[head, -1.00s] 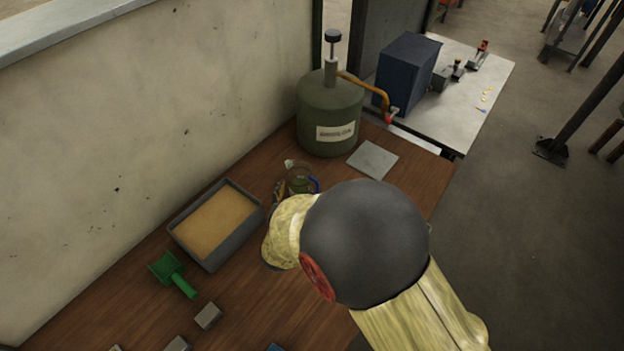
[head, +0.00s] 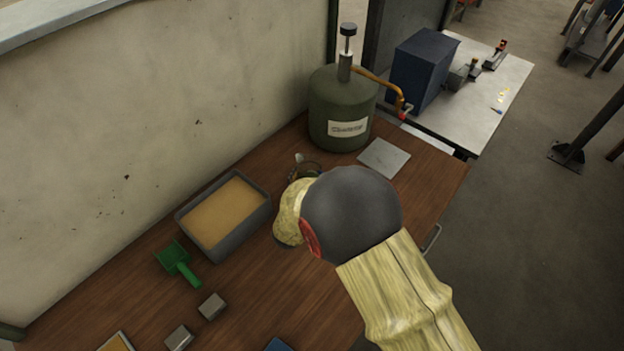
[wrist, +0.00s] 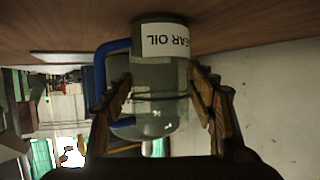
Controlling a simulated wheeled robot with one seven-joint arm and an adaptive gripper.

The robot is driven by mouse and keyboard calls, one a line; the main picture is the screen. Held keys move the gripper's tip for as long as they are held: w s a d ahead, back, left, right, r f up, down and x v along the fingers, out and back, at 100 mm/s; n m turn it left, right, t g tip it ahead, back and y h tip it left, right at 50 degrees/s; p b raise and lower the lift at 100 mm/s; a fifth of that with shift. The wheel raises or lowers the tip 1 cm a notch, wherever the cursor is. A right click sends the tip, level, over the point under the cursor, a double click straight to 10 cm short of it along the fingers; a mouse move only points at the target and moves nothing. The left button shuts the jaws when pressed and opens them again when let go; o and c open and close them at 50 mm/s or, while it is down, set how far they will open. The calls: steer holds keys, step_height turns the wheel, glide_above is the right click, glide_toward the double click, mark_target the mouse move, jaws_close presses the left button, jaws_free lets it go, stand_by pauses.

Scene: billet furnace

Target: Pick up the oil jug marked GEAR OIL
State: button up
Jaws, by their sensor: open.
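The oil jug (wrist: 158,75) is clear greenish with a blue handle (wrist: 103,70) and a white label, of which I read "EAR OIL". In the wrist view it appears upside down, with the wooden bench along the top. My gripper (wrist: 160,105) is open, with one finger on each side of the jug. I cannot tell whether the fingers touch it. In the head view only the jug's upper part (head: 309,168) shows, behind my wrist; my fingers are hidden there.
A green tank (head: 341,108) with a pump and hose stands behind the jug, beside a grey plate (head: 384,158). A tray of sand-coloured material (head: 206,246) and a green scoop (head: 177,263) lie to the left. Small metal blocks (head: 211,306) lie in front. A wall borders the bench.

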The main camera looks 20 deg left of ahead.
steer(key=c, duration=1)
steer(key=shift+c, duration=0.4)
steer(key=shift+r, duration=0.15)
steer(key=shift+c, duration=0.2)
